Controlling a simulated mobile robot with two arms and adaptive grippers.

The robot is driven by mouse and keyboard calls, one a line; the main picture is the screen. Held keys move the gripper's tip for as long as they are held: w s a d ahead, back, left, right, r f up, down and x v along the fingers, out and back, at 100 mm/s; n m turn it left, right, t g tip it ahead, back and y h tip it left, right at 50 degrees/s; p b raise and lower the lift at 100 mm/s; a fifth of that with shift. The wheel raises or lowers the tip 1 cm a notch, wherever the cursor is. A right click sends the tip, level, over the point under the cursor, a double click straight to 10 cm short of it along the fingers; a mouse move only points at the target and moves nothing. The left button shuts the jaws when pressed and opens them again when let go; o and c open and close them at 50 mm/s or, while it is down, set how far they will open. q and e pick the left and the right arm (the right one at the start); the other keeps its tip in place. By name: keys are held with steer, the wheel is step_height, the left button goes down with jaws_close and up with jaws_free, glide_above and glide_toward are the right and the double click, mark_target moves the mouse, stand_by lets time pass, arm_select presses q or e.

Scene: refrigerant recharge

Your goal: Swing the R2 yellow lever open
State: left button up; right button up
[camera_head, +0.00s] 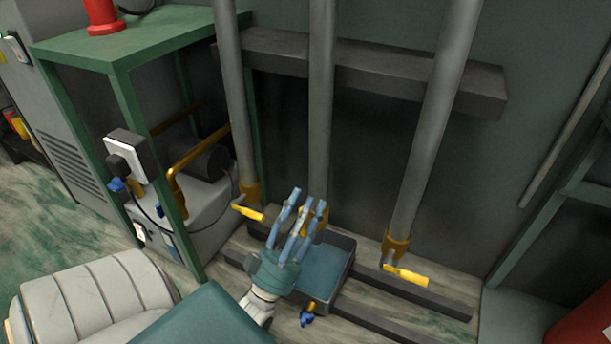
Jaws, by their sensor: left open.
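Three grey vertical pipes stand against the wall, with brass valves at their lower ends. A yellow lever (247,212) sticks out at the foot of the left pipe (236,110). Another yellow lever (407,275) sticks out to the right at the foot of the right pipe (428,150). The valve at the foot of the middle pipe (320,100) is mostly hidden behind my left gripper. I can read no R2 label. My left gripper (308,200) is open, its fingers pointing up in front of the middle valve; contact cannot be told. My right gripper is out of view.
A blue-grey open tray (345,259) sits on dark floor rails beneath my left gripper. A green frame (122,72) with a white socket box (126,156) stands at the left. A dark crossbar (480,95) runs behind the pipes. A red object (585,325) is at the lower right.

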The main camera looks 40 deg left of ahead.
arm_select(q)
step_height(320, 180, up, 6)
steer(key=shift+r, duration=0.1)
stand_by(0.7)
